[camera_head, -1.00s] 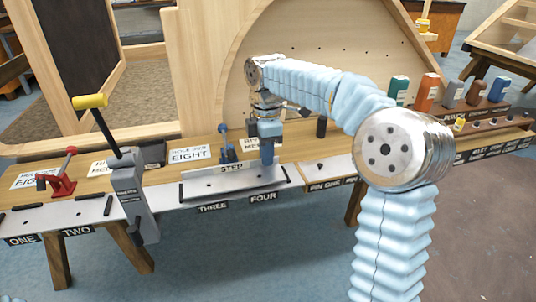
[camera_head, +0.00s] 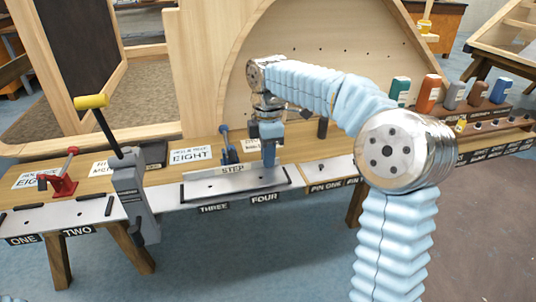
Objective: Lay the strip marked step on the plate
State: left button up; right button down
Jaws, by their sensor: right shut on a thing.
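The strip marked STEP (camera_head: 215,184) is a long, pale grey piece with its label at the upper middle. It lies along the plate (camera_head: 178,198) above the THREE and FOUR labels. My right gripper (camera_head: 269,163) is shut on the strip near its right end, pointing down from above. The strip is very close to the plate; I cannot tell whether it rests fully on it. The jaw tips are small and partly hidden. My left gripper is out of view.
A grey lever press with a yellow handle (camera_head: 90,102) stands just left of the plate. A red clamp (camera_head: 62,180) is farther left. A blue clamp (camera_head: 227,146) stands behind the strip. Coloured blocks (camera_head: 429,94) stand in a rack at the right.

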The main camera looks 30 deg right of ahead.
jog(key=shift+f, duration=0.5)
jog(key=c, duration=1.2)
grip_release()
notch_tip(320, 180, up, 14)
jog(key=shift+f, duration=0.1)
